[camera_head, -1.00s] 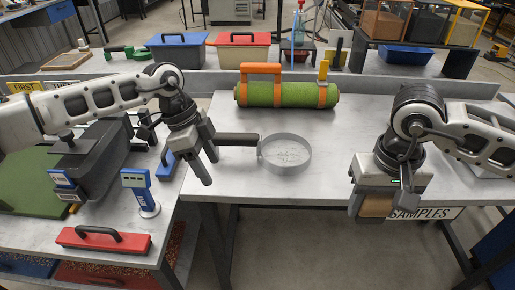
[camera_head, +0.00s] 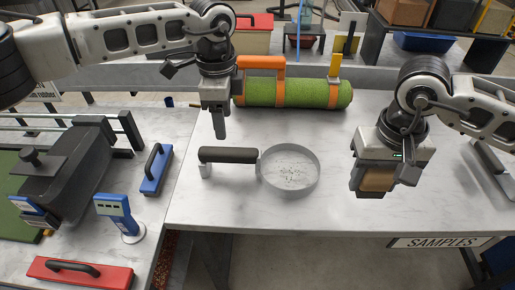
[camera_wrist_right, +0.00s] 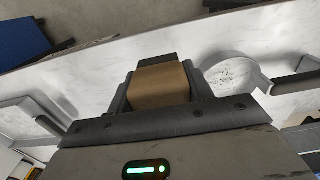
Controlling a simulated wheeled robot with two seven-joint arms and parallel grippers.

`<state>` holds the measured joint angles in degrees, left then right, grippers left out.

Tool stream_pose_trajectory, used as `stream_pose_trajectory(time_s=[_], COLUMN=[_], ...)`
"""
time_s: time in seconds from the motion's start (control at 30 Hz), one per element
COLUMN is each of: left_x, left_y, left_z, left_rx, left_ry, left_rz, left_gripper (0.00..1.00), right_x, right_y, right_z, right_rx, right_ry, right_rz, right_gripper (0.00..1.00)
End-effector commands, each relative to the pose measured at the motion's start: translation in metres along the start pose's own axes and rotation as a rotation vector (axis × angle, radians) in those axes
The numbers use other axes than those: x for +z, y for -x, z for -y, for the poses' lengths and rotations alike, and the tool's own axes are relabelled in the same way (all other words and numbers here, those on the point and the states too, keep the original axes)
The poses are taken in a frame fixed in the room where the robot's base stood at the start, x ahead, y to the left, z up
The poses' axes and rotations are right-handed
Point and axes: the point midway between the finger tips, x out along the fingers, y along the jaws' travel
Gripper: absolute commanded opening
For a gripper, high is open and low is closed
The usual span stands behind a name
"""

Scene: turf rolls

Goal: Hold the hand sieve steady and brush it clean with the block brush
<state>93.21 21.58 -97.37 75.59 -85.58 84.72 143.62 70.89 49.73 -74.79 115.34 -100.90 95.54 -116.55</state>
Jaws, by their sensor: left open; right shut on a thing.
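The hand sieve has a round pale rim (camera_head: 292,149) and a dark handle (camera_head: 228,155) pointing left. It lies on the bench with dark specks in its mesh; it also shows in the right wrist view (camera_wrist_right: 262,72). My left gripper (camera_head: 220,128) is open and empty, just behind and above the handle and seemingly apart from it. My right gripper (camera_head: 380,188) is shut on the block brush, a tan block (camera_head: 377,179) also seen in the right wrist view (camera_wrist_right: 160,84). It is held right of the sieve, apart from it. Its bristles are not visible.
A green turf roll (camera_head: 312,93) with orange straps lies behind the sieve. A blue-handled float (camera_head: 155,168), a blue device (camera_head: 116,208) and a dark machine (camera_head: 68,165) stand on the left bench. A SAMPLES sign (camera_head: 440,242) hangs at the front edge. Bench around the sieve is clear.

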Motion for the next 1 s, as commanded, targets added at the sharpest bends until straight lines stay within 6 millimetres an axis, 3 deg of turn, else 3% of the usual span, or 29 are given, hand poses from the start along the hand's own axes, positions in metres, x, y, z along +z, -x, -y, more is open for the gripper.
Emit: stream_pose_trajectory(time_s=[0.17,0.57,0.8,1.0], left_x=[0.001,0.001,0.001,0.000], left_y=[-0.014,-0.073,-0.108,-0.119], left_z=[-0.001,-0.001,-0.001,0.000], left_rx=[0.003,0.004,0.002,0.001], left_ry=[0.000,0.001,0.001,0.001], left_rz=[0.003,0.001,0.001,0.000], left_gripper=[0.56,0.56,0.56,0.56], right_x=[0.000,0.000,0.000,0.000], right_y=[0.000,0.001,-0.016,-0.024], right_z=[0.000,0.000,0.000,0.000], right_rx=[0.000,0.000,0.000,0.000], right_ry=[0.000,0.000,0.000,0.000], right_rz=[0.000,0.000,0.000,0.000], right_gripper=[0.33,0.33,0.33,0.33])
